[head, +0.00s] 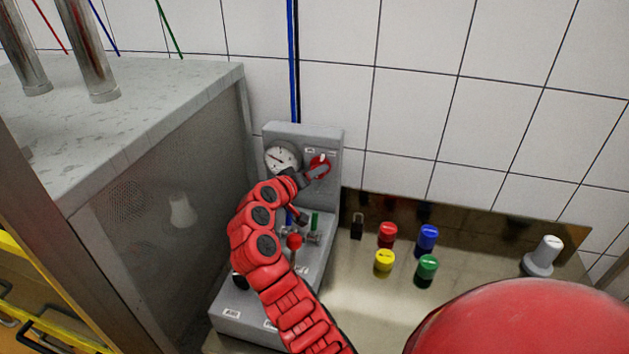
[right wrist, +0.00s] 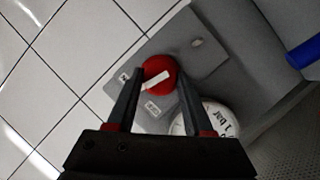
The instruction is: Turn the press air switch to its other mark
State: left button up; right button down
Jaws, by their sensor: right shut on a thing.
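The press air switch is a round red knob (head: 321,161) with a white bar, on the upright grey panel (head: 334,144) in the head view. In the right wrist view the red knob (right wrist: 163,70) sits between my fingertips, its white bar slanting across its face. Small pale labels lie beside it, too small to read. My right gripper (head: 314,172) reaches the panel from below and is shut on the knob; it also shows in the right wrist view (right wrist: 160,76). My left gripper is not in view.
A round gauge (head: 282,157) is close left of the knob. Valves with red (head: 295,241) and green handles stand below, near my arm. Red, blue, yellow and green caps and a grey-white knobbed piece (head: 543,257) stand on the metal counter. A grey cabinet (head: 170,180) bounds the left.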

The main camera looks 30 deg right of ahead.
jog(key=shift+w+a+f+n+h+b, duration=0.1)
jog(key=shift+n+h+b, duration=0.5)
jog(key=shift+n, duration=1)
jog(key=shift+s+d+f+n+h+b, duration=0.15)
jog(key=shift+n+h+b, duration=0.45)
jog(key=shift+n, duration=1)
jog(key=shift+w+a+f+n+h+b, duration=0.15)
jog(key=shift+n+h+b, duration=0.15)
jog(key=shift+n+h, duration=0.95)
jog(key=shift+n+y, duration=0.25)
jog(key=shift+n, duration=0.3)
jog(key=shift+c, duration=1.5)
grip_release()
